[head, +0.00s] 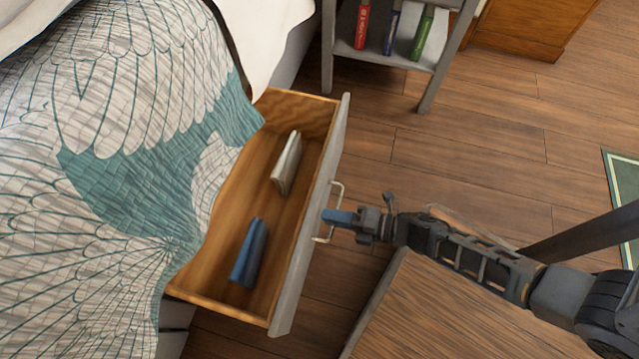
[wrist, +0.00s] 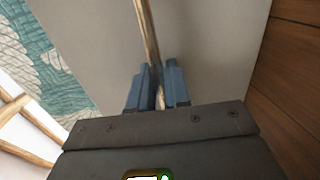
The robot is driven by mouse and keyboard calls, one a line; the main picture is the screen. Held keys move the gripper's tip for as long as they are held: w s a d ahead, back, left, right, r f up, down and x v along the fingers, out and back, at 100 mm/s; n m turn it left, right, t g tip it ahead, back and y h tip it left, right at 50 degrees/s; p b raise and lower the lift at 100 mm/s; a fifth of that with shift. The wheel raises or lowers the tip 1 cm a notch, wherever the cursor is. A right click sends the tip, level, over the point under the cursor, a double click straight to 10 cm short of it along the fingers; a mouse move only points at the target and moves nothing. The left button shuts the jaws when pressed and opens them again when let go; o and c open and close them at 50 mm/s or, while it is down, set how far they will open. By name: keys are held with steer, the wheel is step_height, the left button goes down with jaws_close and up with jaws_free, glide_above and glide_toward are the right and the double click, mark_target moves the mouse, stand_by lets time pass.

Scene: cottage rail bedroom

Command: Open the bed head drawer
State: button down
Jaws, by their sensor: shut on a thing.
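The bed head drawer (head: 309,215) stands pulled out from the side of the bed, with a grey front and a wooden inside. A pale item (head: 286,163) and a blue item (head: 248,253) lie in it. Its metal handle (head: 331,212) is on the outer face. My gripper (head: 338,217) is shut on the handle, its blue fingers at the bar. In the wrist view, the handle bar (wrist: 147,35) runs down between the two fingers (wrist: 157,85), in front of the grey drawer front (wrist: 210,50). The grip point itself is partly hidden by the fingers.
The bed's patterned cover (head: 130,130) hangs over the drawer's inner side. A grey shelf (head: 395,45) with several books stands at the top. A brown wooden surface (head: 430,315) lies below my arm. Wooden floor (head: 470,130) is open to the right of the drawer.

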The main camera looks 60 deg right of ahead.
steer(key=shift+f+v, duration=0.2)
steer(key=shift+v, duration=0.75)
steer(key=shift+f+v, duration=0.2)
steer(key=shift+v, duration=0.75)
steer(key=shift+f+v, duration=0.2)
steer(key=shift+v, duration=0.75)
steer(key=shift+s+d, duration=0.1)
steer(key=c, duration=1.3)
jaws_free()
steer(key=shift+c, duration=0.2)
steer(key=p+v, duration=0.1)
steer(key=v, duration=0.6)
steer(key=shift+s, duration=0.4)
steer(key=shift+d, duration=0.1)
